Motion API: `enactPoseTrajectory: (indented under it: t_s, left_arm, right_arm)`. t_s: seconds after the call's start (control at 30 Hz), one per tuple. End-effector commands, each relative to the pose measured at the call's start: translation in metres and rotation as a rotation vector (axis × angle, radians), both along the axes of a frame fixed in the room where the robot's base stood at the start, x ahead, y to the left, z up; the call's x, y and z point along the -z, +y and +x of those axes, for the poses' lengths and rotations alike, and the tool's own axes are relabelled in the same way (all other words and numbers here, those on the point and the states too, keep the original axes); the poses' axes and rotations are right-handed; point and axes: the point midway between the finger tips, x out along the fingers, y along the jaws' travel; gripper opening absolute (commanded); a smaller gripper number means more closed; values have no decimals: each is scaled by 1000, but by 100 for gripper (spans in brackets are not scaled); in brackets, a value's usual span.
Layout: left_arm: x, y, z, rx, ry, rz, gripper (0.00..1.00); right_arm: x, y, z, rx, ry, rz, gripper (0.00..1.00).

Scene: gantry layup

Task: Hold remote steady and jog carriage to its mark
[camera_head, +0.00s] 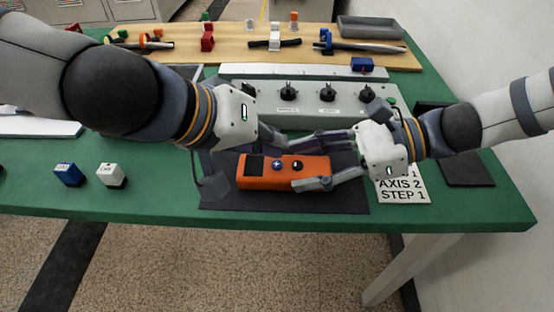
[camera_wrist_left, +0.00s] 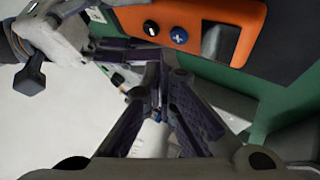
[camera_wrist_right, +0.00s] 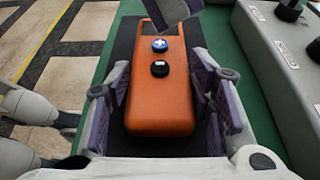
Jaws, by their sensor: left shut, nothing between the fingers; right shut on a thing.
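The orange remote (camera_head: 256,181) lies flat on a dark mat (camera_head: 345,200), with a dark screen, a blue plus button (camera_wrist_right: 159,45) and a black minus button (camera_wrist_right: 159,68). My right gripper (camera_head: 302,164) has its fingers on either side of the remote's end nearer it. My left gripper (camera_head: 284,141) is shut and empty, just behind the remote and close to the right gripper's far finger. In the left wrist view its fingertips (camera_wrist_left: 158,97) meet. A blue block (camera_head: 362,64), perhaps the carriage, sits near the right end of a pale rail (camera_head: 300,72).
A grey control box (camera_head: 308,92) with several dark knobs stands behind the remote. A card (camera_head: 403,188) reading "AXIS 2 STEP 1" lies at right. Blue (camera_head: 68,174) and white (camera_head: 111,175) blocks sit at left. A wooden board (camera_head: 230,43) with tools is at the back.

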Motion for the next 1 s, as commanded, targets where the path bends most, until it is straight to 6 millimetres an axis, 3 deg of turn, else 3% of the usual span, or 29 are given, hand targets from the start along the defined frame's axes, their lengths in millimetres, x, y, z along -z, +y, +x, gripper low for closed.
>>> enactPoseTrajectory:
  t_s: [0.17,0.6,1.0]
  left_arm:
    - [-3,0,0,0,-2,2,0]
    - [-46,0,0,1,-3,2,0]
    - [-50,0,0,-1,-1,0,0]
  right_arm:
    - [0,0,0,0,0,0,10]
    - [0,0,0,1,0,0,10]
    - [0,0,0,0,0,0,10]
